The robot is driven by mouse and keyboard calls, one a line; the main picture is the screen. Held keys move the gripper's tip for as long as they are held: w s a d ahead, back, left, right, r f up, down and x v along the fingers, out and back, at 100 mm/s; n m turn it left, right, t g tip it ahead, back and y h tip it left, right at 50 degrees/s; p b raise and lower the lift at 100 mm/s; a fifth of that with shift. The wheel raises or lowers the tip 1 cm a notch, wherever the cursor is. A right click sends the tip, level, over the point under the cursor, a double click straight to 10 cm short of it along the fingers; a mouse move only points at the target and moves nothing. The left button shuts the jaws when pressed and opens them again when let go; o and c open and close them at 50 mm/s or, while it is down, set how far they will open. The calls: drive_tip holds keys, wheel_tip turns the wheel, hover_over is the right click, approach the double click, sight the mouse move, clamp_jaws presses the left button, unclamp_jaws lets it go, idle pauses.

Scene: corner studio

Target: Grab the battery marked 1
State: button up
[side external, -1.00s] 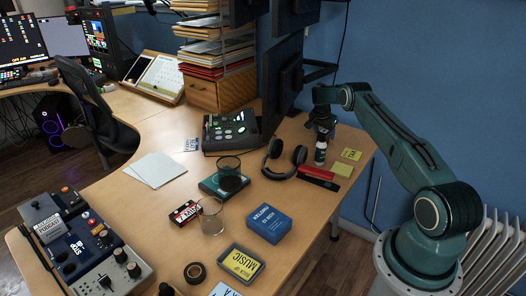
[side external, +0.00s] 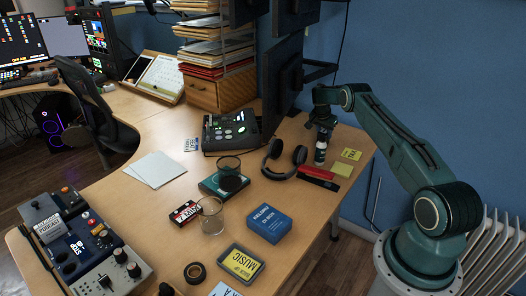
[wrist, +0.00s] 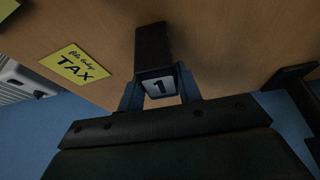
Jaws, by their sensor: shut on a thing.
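The battery marked 1 (wrist: 158,84) shows in the wrist view as a dark block with a black "1" on a pale label. It sits between the two fingers of my gripper (wrist: 160,97), which is shut on it. In the side view my gripper (side external: 322,132) points down over the far right part of the desk. A small upright dark thing with a pale band (side external: 320,152) shows right below it; its marking is too small to read there. I cannot tell whether its bottom touches the desk.
Close by lie black headphones (side external: 274,160), a red box (side external: 318,174) and yellow notes; one reads TAX (wrist: 76,65) in the wrist view. The monitors (side external: 283,85) stand behind to the left. The desk's right edge is near.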

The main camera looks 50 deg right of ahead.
sight(324, 131)
drive_tip(key=shift+r, duration=0.1)
drive_tip(key=shift+r, duration=4.95)
